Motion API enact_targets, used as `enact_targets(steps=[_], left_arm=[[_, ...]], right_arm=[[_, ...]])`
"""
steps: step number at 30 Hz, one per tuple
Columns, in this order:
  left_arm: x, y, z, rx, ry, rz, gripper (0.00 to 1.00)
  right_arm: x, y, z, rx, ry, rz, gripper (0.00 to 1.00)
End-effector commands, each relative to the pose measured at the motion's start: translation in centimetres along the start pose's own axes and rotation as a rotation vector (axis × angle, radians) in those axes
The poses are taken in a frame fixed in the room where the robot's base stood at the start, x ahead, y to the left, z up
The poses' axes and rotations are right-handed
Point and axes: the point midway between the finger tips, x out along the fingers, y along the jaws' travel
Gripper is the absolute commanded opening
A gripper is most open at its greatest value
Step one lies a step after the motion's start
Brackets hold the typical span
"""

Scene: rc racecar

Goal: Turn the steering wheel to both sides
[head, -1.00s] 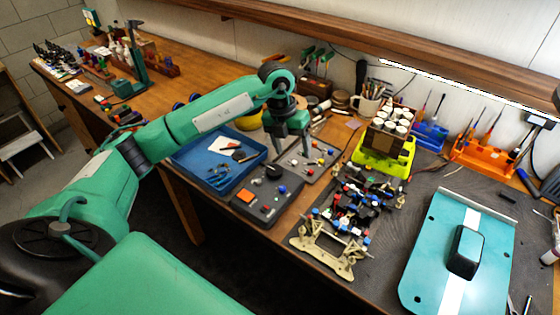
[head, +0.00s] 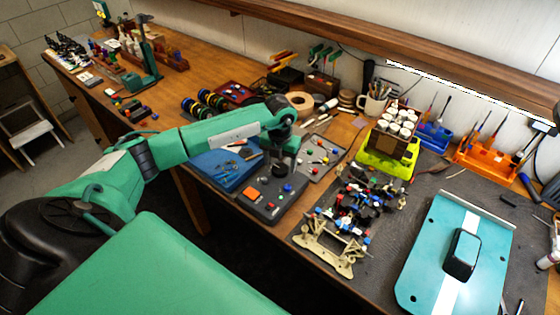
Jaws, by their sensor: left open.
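A dark grey control box (head: 272,207) lies near the front edge of the bench, with an orange patch and small coloured knobs on its top. My left gripper (head: 281,170) points down over the back part of this box. It is open, and its fingers straddle or stand close over a dark round knob there, which may be the steering wheel. The hand hides most of the knob, so contact cannot be told. The partly built car chassis (head: 357,206) lies to the right, with its beige front plate (head: 326,248) nearest the edge. My right gripper is not in view.
A blue tray with tools (head: 222,168) is left of the control box, and a grey parts tray (head: 318,158) is behind it. A lime-green stand (head: 384,166) holds a box of white pots. The turquoise car body (head: 428,262) lies at right on the dark mat.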

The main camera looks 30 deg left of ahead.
Motion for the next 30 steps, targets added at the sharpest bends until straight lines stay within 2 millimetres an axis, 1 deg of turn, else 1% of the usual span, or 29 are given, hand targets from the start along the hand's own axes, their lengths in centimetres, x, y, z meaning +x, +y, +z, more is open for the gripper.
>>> enact_targets(steps=[1,6,14,17,18,20,21,30], left_arm=[[0.4,0.0,0.0,-0.001,0.002,-0.001,0.67],[1.5,0.0,0.0,0.0,0.0,0.0,0.67],[1.6,0.0,0.0,0.0,-0.001,0.0,0.67],[1.6,0.0,0.0,0.0,-0.001,0.0,0.5],[1.6,0.0,0.0,0.0,-0.001,0.0,0.42],[1.6,0.0,0.0,0.0,-0.001,0.0,0.3],[1.6,0.0,0.0,0.0,-0.001,0.0,0.23],[1.6,0.0,0.0,-0.031,-0.001,-0.001,0.23]], right_arm=[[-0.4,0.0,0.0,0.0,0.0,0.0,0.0],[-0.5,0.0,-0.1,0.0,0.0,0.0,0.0],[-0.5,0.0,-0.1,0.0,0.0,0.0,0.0],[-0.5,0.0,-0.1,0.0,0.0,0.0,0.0],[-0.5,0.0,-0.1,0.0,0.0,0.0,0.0],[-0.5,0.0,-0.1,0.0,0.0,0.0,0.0],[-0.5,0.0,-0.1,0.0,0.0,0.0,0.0],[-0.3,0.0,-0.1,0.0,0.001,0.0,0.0]])
